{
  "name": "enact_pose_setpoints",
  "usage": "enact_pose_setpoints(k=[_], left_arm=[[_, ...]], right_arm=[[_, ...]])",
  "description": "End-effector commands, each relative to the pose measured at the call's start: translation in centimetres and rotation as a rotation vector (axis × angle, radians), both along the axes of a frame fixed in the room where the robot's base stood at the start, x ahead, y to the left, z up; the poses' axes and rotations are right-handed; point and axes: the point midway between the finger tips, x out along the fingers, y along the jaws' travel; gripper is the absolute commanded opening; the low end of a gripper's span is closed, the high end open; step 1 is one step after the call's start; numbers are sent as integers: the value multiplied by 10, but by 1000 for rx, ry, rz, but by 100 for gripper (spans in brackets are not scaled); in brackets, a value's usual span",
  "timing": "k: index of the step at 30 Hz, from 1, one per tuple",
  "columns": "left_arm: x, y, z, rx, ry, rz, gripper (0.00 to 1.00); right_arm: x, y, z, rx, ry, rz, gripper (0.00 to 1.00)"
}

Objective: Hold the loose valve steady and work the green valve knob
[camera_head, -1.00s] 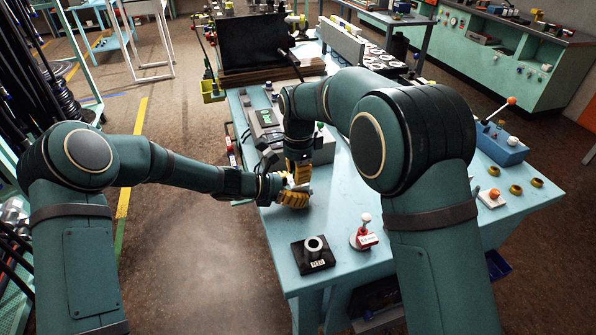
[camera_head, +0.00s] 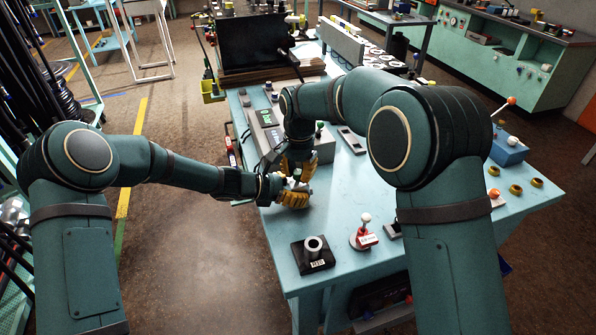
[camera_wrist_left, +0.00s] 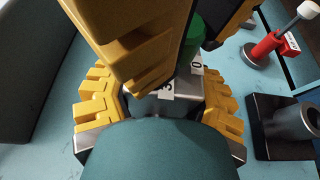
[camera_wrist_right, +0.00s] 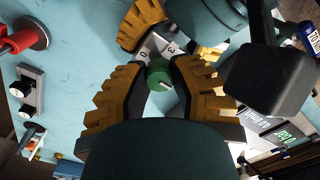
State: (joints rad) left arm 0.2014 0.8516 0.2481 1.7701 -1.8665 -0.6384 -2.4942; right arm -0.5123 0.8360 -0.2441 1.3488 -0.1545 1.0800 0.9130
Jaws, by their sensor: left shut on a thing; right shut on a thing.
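The loose valve is a small grey block with number labels, seen in the left wrist view (camera_wrist_left: 186,88) and the right wrist view (camera_wrist_right: 157,46). My left gripper (camera_head: 292,197) is shut on the valve from the side, low over the blue table (camera_head: 352,195). The green valve knob (camera_wrist_right: 159,75) stands on the valve. My right gripper (camera_head: 297,167) reaches down from above and is shut on the knob, one finger on each side. In the left wrist view the knob (camera_wrist_left: 194,42) is partly hidden by the right gripper's yellow finger.
A black base with a grey tube (camera_head: 314,254) and a red stand with a white ball (camera_head: 363,235) sit near the front edge. A grey box with a green display (camera_head: 268,134) stands just behind the grippers. A blue lever box (camera_head: 507,149) is at the right.

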Motion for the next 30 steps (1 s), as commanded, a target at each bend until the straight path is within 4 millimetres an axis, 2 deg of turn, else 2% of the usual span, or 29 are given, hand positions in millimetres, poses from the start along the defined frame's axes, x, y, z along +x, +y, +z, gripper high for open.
enact_pose_setpoints(k=[16,17,18,19,30], left_arm=[[0,1,0,0,0,1,10],[0,1,0,0,0,1,10],[0,1,0,0,0,1,10],[0,1,0,0,0,1,10],[0,0,0,0,0,1,10]], right_arm=[[1,-2,0,-2,0,21,0],[1,-2,0,-2,0,21,36],[1,-2,-1,-2,0,20,50],[1,-2,0,-2,-1,21,59],[0,0,4,0,-2,22,59]])
